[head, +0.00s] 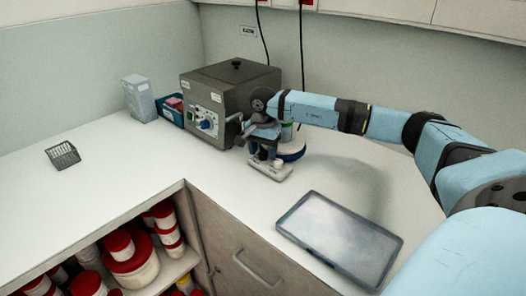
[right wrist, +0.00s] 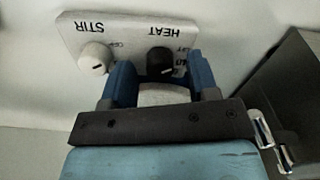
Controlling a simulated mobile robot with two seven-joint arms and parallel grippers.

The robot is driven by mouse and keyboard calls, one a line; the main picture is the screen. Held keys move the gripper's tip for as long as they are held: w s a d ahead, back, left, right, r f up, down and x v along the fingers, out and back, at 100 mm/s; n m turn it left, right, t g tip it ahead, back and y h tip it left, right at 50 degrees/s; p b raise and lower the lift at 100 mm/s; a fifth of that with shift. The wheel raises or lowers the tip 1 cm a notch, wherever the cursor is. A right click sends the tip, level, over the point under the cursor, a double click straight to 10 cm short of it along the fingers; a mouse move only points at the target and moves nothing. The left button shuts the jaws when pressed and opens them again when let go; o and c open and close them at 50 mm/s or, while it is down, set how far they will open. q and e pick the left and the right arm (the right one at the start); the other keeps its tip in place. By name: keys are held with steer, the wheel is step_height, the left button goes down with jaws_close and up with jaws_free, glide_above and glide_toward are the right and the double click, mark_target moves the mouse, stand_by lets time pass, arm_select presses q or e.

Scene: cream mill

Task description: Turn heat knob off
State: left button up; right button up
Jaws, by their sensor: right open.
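In the right wrist view, the heat knob (right wrist: 159,62) is black with a pale mark and sits beside the label HEAT, which appears upside down. The white stir knob (right wrist: 94,58) is to its left on the same pale panel (right wrist: 128,30). My right gripper (right wrist: 162,72) is open, with one blue finger on each side of the heat knob. Whether either finger touches it cannot be told. In the head view, my right gripper (head: 264,157) hangs over the pale front panel (head: 270,172) of the hotplate stirrer (head: 292,150) and hides its knobs. My left gripper is not in view.
A grey box (head: 230,95) with its own knobs stands just left of my right gripper. A blue bin (head: 171,115) and a white carton (head: 139,98) stand farther left. A flat tray (head: 340,237) lies near the counter's front edge. The left counter is mostly clear.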

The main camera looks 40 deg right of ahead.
mark_target(263, 152)
step_height(263, 152, up, 14)
steer(key=shift+f, duration=0.25)
steer(key=shift+p, duration=0.35)
